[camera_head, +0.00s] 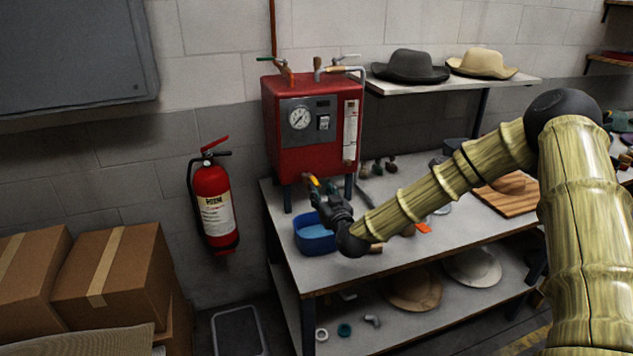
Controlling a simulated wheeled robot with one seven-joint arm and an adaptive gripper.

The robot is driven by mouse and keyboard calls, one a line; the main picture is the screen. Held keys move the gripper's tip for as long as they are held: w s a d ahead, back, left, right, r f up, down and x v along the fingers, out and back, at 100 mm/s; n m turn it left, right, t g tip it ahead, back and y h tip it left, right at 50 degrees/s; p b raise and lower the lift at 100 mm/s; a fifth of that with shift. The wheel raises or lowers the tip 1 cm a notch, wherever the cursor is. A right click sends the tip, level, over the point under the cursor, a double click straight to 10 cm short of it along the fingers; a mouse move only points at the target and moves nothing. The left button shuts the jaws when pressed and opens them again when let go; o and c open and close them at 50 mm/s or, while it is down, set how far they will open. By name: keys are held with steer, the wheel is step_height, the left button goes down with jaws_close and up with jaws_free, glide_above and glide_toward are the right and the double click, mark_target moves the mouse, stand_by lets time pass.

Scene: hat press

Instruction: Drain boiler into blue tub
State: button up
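The red boiler (283,150), with a round gauge, a switch and a sight tube on its front, stands on dark legs at the back left of the workbench. The blue tub (314,246) sits on the bench below the boiler's front, partly covered by my gripper. My gripper (317,195) is just above the tub and under the boiler's bottom edge. A small yellow and orange part (313,182), perhaps a valve handle, shows at the fingertips. I cannot tell whether the fingers touch it or are closed on it. No water flow is visible.
A fire extinguisher (213,205) hangs on the wall left of the bench. Cardboard boxes (115,275) are stacked at lower left. Two hats (410,66) rest on the shelf right of the boiler. Small tools and a wooden board (510,200) lie on the bench to the right.

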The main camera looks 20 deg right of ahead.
mark_target(319, 187)
steer(key=shift+w+p, duration=0.6)
steer(key=shift+w, duration=2.05)
jaws_close()
